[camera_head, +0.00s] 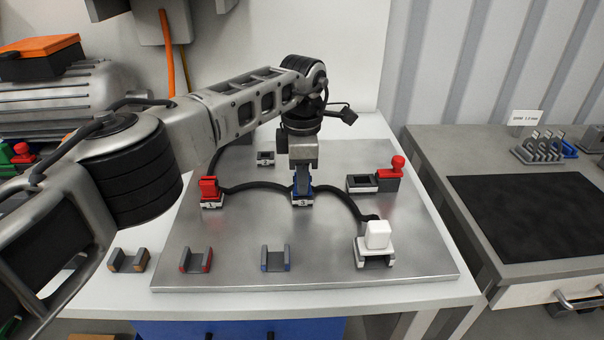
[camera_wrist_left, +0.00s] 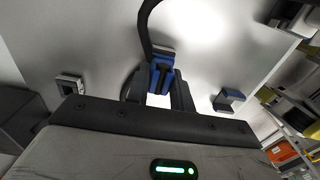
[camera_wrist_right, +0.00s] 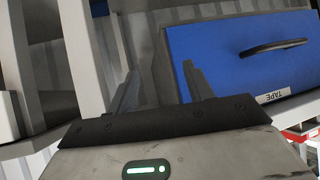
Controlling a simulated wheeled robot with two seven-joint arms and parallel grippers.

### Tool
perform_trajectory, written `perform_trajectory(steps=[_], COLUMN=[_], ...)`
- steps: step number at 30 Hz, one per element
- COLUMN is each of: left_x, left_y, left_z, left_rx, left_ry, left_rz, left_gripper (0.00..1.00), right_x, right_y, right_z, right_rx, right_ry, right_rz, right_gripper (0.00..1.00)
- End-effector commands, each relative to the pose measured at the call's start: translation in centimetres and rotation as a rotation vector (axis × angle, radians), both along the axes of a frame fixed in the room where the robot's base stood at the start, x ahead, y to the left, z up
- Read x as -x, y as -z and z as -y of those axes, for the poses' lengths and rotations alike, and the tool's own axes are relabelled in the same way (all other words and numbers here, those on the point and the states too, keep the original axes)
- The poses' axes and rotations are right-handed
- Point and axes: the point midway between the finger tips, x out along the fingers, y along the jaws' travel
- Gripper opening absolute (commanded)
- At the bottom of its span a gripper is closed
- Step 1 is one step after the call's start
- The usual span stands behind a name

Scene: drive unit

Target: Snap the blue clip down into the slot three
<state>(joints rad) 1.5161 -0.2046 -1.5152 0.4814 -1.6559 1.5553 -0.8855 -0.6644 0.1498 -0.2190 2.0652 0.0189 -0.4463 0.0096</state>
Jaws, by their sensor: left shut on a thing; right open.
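The blue clip (camera_head: 302,190) is at the middle of the metal plate, over a small white-fronted block (camera_head: 302,202) whose label I cannot read surely. A black cable runs into it from both sides. My left gripper (camera_head: 302,180) points straight down and is shut on the blue clip, which also shows between the fingers in the left wrist view (camera_wrist_left: 162,72). Whether the clip is fully seated in the block is hidden by its own body and the fingers. My right gripper (camera_wrist_right: 160,85) is open and empty, beside the bench front in the right wrist view.
A red clip (camera_head: 209,188) sits left on the cable; a white connector block (camera_head: 377,236) is at its right end. Red (camera_head: 195,260) and blue (camera_head: 275,259) U-shaped brackets stand on the plate's (camera_head: 330,270) front. A blue drawer (camera_wrist_right: 240,60) is near my right gripper.

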Motion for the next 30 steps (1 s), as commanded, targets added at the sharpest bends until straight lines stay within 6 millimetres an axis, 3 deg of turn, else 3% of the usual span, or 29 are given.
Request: perform_trajectory(steps=[23, 24, 26, 30], left_x=[0.04, 0.04, 0.04, 0.03], left_y=[0.68, 0.64, 0.61, 0.57], left_z=[0.02, 0.03, 0.03, 0.03], left_rx=[0.000, 0.000, 0.000, 0.000], left_ry=[0.000, 0.001, 0.000, 0.000], left_rz=[-0.001, -0.001, -0.001, -0.001], left_gripper=[0.00, 0.28, 0.45, 0.48], right_x=[0.01, 0.01, 0.00, 0.01], right_y=[0.39, 0.36, 0.32, 0.32], right_z=[-0.02, -0.02, -0.01, -0.01], right_rx=[-0.001, -0.001, -0.001, -0.001], right_ry=[-0.001, -0.001, -0.001, -0.001], right_rz=[0.000, 0.000, 0.000, 0.000], right_gripper=[0.52, 0.52, 0.52, 0.52])
